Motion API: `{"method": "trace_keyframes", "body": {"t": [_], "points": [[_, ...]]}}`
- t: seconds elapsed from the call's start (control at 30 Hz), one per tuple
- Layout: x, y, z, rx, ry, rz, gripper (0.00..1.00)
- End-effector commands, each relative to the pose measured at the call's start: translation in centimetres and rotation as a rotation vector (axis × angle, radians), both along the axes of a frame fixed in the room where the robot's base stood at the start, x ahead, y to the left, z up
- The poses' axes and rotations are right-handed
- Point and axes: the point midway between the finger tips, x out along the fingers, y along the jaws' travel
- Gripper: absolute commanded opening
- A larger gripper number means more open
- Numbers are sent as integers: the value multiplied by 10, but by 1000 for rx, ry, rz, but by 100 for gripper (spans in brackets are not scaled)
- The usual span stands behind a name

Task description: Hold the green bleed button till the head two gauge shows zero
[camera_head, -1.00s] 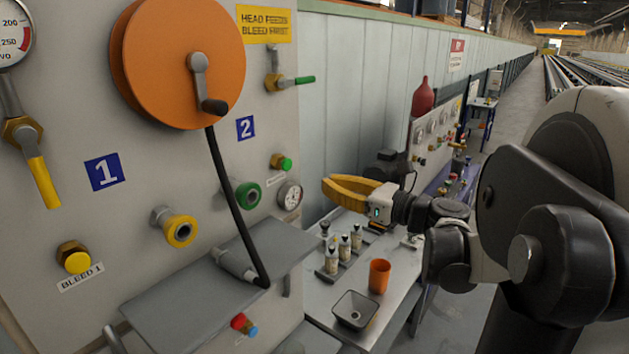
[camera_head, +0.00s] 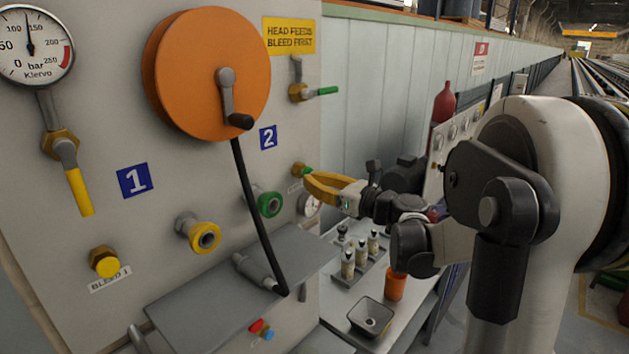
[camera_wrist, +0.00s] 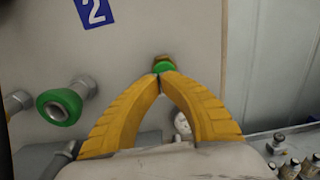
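The green bleed button (camera_head: 308,171) sits in a brass fitting on the grey panel, below the blue "2" plate (camera_head: 268,137). It also shows in the wrist view (camera_wrist: 165,67), right at my fingertips. My gripper (camera_head: 306,177) has yellow fingers that come together at the tips, with nothing held between them. In the wrist view the tips (camera_wrist: 160,75) overlap the button's lower edge; I cannot tell whether they press it. The small round gauge (camera_head: 311,207) below the button is partly hidden by my gripper. Between my fingers it shows in part (camera_wrist: 182,124), its reading illegible.
A large gauge (camera_head: 30,45), a yellow-handled valve (camera_head: 75,180), an orange reel (camera_head: 205,75) and the Bleed 1 button (camera_head: 104,262) are on the left. A green coupling (camera_head: 269,204) is left of my gripper. Bottles (camera_head: 360,255) and an orange cup (camera_head: 395,284) stand below.

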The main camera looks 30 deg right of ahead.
Motion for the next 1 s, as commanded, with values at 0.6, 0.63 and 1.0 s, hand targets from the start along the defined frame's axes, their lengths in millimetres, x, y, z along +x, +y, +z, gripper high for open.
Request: {"method": "trace_keyframes", "body": {"t": [0.6, 0.63, 1.0], "points": [[21, 8, 1, 0, 0, 1, 0], [21, 8, 1, 1, 0, 1, 0], [22, 8, 1, 1, -1, 2, 0]]}}
